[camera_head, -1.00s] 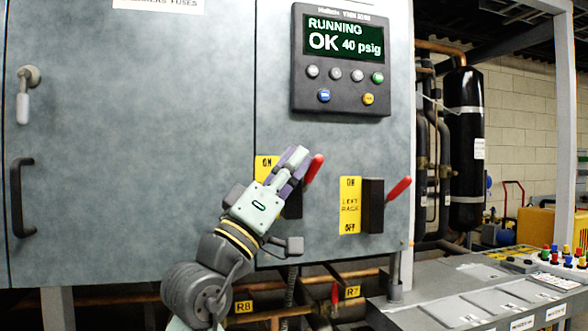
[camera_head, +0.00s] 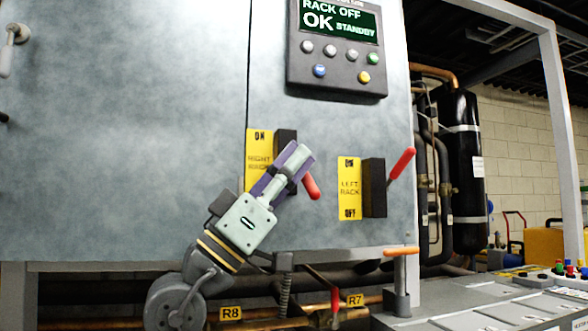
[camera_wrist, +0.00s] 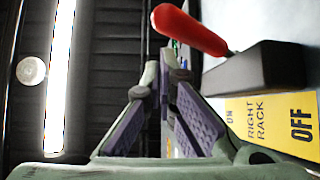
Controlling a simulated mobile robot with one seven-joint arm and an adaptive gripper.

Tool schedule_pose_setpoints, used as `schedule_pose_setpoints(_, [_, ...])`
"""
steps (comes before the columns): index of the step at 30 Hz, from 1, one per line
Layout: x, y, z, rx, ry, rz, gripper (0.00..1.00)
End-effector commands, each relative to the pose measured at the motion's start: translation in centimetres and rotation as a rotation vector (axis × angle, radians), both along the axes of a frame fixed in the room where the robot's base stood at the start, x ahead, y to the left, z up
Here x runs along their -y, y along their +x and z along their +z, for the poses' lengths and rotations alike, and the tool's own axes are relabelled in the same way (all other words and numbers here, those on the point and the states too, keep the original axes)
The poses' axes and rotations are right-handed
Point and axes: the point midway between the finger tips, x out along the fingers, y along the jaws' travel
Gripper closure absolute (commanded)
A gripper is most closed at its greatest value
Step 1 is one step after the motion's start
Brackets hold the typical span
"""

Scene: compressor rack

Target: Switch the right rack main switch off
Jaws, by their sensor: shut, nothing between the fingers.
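The right rack main switch shows in the head view as a black block (camera_head: 285,142) with a red handle (camera_head: 311,187) that now slants downward. Its yellow label (camera_head: 257,150) reads ON and RIGHT RACK; the lower part is hidden by my gripper. My gripper (camera_head: 300,157) is shut and empty, in front of the block, with its tips just above the handle.
The left rack switch (camera_head: 374,188) stands to the right, its red handle slanting up. The display panel (camera_head: 338,45) above reads RACK OFF, OK, STANDBY. Pipes and a red-handled valve (camera_head: 335,300) lie below the cabinet (camera_head: 130,150). A console (camera_head: 490,300) stands at lower right.

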Motion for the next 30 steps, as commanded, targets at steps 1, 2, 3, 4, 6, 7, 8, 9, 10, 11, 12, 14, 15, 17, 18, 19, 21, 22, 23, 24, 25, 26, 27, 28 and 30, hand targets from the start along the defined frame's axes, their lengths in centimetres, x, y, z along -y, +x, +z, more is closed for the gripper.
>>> schedule_pose_setpoints(1, [0.0, 0.1, -0.6, 0.0, -0.001, -0.001, 1.0])
schedule_pose_setpoints(2, [-0.1, 0.1, -0.8, 0.0, -0.001, 0.0, 1.0])
schedule_pose_setpoints(3, [-0.1, 0.1, -1.0, 0.0, -0.002, -0.001, 1.0])
schedule_pose_setpoints(4, [-0.1, 0.2, -1.2, 0.0, -0.001, -0.001, 1.0])
schedule_pose_setpoints(6, [-0.1, 0.3, -1.5, -0.001, -0.001, 0.0, 1.0])
schedule_pose_setpoints(7, [-0.2, 0.4, -1.7, -0.001, -0.001, 0.0, 1.0])
schedule_pose_setpoints(8, [-0.2, 0.4, -1.8, -0.001, -0.001, 0.0, 1.0])
schedule_pose_setpoints(9, [-0.2, 0.5, -1.9, -0.001, -0.002, 0.0, 1.0])
schedule_pose_setpoints(10, [-0.2, 0.5, -2.0, -0.001, -0.002, 0.0, 1.0])
schedule_pose_setpoints(11, [-0.3, 0.6, -2.1, -0.001, -0.002, 0.0, 1.0])
schedule_pose_setpoints(12, [-0.3, 0.6, -2.2, -0.001, -0.002, 0.0, 1.0])
schedule_pose_setpoints(14, [-0.3, 0.7, -2.4, 0.0, -0.002, 0.001, 1.0])
schedule_pose_setpoints(15, [-0.3, 0.8, -2.4, -0.001, -0.002, 0.001, 1.0])
schedule_pose_setpoints(17, [-0.3, 0.8, -2.5, -0.001, -0.001, 0.001, 1.0])
schedule_pose_setpoints(18, [-0.3, 0.9, -2.6, -0.002, -0.002, 0.001, 1.0])
schedule_pose_setpoints(19, [-0.3, 0.9, -2.6, -0.002, -0.001, 0.001, 1.0])
schedule_pose_setpoints(21, [-0.3, 1.0, -2.7, -0.003, 0.0, 0.001, 1.0])
schedule_pose_setpoints(22, [-0.3, 1.0, -2.7, -0.003, 0.0, 0.001, 1.0])
schedule_pose_setpoints(23, [-0.3, 1.0, -2.8, -0.003, 0.001, 0.001, 1.0])
schedule_pose_setpoints(24, [-0.3, 1.0, -2.8, -0.004, 0.001, 0.0, 1.0])
schedule_pose_setpoints(25, [-0.3, 1.1, -2.8, -0.005, 0.002, 0.001, 1.0])
schedule_pose_setpoints(26, [-0.3, 1.1, -2.8, -0.005, 0.002, 0.001, 1.0])
schedule_pose_setpoints(27, [-0.3, 1.1, -2.8, -0.005, 0.003, 0.001, 1.0])
schedule_pose_setpoints(28, [-0.2, 1.1, -2.9, -0.005, 0.003, 0.001, 1.0])
schedule_pose_setpoints(30, [-0.2, 1.1, -2.9, -0.007, 0.003, 0.0, 1.0])
